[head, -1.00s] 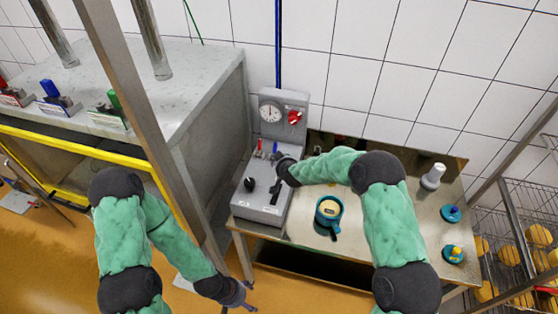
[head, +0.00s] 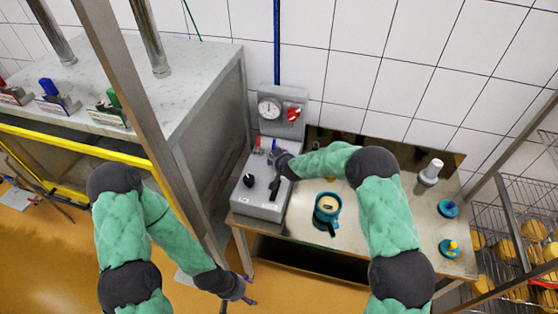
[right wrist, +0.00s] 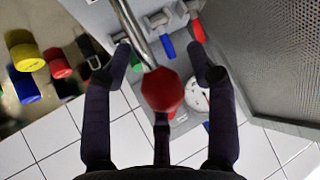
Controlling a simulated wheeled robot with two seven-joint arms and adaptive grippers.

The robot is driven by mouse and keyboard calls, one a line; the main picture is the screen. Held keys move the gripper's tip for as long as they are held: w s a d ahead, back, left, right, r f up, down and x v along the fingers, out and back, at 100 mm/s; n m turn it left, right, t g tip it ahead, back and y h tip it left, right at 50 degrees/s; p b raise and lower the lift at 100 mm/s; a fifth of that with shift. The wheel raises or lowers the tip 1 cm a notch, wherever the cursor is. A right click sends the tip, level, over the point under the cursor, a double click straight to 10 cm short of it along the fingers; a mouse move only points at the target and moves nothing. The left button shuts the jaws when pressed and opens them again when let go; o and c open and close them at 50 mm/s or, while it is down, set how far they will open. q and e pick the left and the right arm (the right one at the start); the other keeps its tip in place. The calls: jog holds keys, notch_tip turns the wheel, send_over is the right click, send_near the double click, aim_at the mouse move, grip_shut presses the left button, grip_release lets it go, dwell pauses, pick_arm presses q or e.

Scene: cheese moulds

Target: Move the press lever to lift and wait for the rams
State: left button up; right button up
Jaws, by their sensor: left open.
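The grey press control box (head: 262,204) stands at the left end of the steel bench, with a round gauge (head: 269,108) and a red knob (head: 293,114) on its upright panel. A lever with a metal rod and red ball knob (right wrist: 162,91) shows in the right wrist view. My right gripper (right wrist: 160,66) is open, its fingers apart on both sides of the lever; I cannot tell whether they touch it. In the head view my right gripper (head: 279,168) is over the box and hides part of it. My left gripper (head: 245,291) is open and empty, low, left of the bench.
A teal mould (head: 327,210) stands on the steel bench (head: 390,235), with a white-topped cylinder (head: 430,173) and teal discs (head: 449,208) to the right. A wire rack (head: 510,235) with yellow cheeses is at far right. A grey post (head: 150,130) rises near my left arm.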

jog(key=shift+s+d+r, duration=0.2)
jog(key=shift+s+r, duration=0.2)
jog(key=shift+r, duration=0.3)
jog(key=v, duration=1)
jog(key=shift+s, duration=0.3)
jog(key=s+d+f+m+g, duration=0.1)
jog(key=s+d+f+g, duration=0.25)
jog(key=s+f, duration=0.7)
jog(key=s+d+f+m+g+y, duration=0.1)
jog(key=s+f+g, duration=0.1)
jog(key=s+f, duration=0.5)
jog(key=s+d+f+m+g, duration=0.1)
jog(key=s+f+m+g, duration=0.15)
jog(key=s, duration=0.85)
jog(key=s+f+g+y, duration=0.15)
jog(key=s+f, duration=0.35)
jog(key=s, duration=0.5)
notch_tip(320, 180, down, 17)
jog(key=w+a+b, duration=0.1)
jog(key=w+b, duration=0.1)
jog(key=b, duration=1.7)
jog(key=shift+w+a+n+h, duration=0.15)
jog(key=shift+w+n+h, duration=0.1)
jog(key=shift+n+h, duration=0.15)
